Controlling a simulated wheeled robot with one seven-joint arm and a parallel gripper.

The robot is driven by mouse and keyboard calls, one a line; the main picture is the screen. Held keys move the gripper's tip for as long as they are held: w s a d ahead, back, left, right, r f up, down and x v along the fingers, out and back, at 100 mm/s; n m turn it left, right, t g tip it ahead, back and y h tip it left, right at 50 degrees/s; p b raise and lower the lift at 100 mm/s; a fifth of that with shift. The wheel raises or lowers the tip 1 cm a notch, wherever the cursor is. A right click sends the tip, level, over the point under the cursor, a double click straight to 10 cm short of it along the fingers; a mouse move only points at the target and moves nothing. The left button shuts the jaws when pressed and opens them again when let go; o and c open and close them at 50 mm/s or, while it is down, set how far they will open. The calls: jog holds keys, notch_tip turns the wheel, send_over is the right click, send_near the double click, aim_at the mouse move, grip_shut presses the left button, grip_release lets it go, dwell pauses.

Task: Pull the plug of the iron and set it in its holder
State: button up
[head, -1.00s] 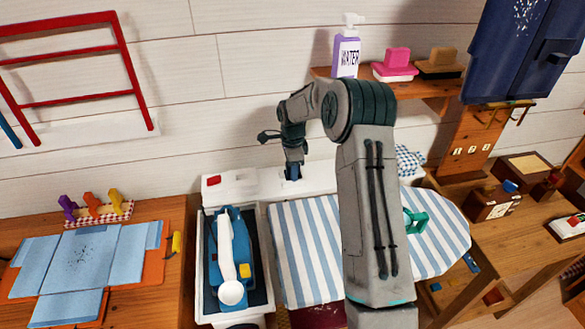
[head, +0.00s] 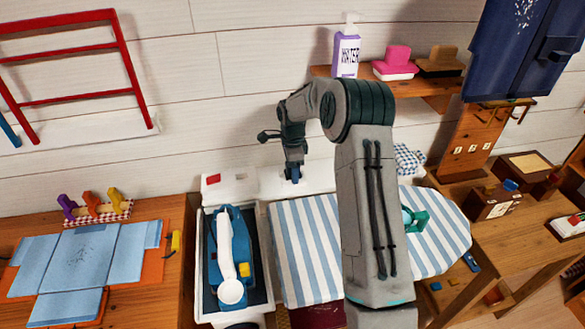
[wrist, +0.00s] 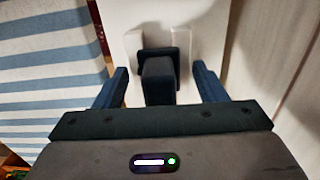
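The iron (head: 238,245), blue and white with a yellow part, rests on a dark pad in a white-rimmed tray left of the striped ironing board (head: 300,240). My gripper (head: 293,176) points down at the white strip behind the board. In the wrist view, my gripper (wrist: 160,70) has its two blue fingers apart, one on each side of a black plug-like block (wrist: 159,82). Gaps show between the block and both fingers. The block stands against a white panel (wrist: 207,35) with raised ribs. I cannot tell which part is the holder. In the head view my gripper hides the block.
A red switch (head: 213,179) sits on the white strip's left end. Folded blue cloth (head: 85,255) lies on the left table. A green item (head: 414,221) is on the board behind my arm.

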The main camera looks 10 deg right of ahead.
jog(key=shift+r, duration=0.15)
notch_tip(320, 180, up, 13)
jog(key=b, duration=0.2)
jog(key=s+r+n, duration=0.4)
jog(key=s+r, duration=0.2)
jog(key=s, duration=0.1)
jog(key=s+f+n+t, duration=0.1)
jog(key=s+n+t, duration=0.2)
jog(key=s+n, duration=1.1)
jog(key=s, duration=1.6)
jog(key=shift+s+f, duration=0.2)
jog(key=shift+f, duration=0.2)
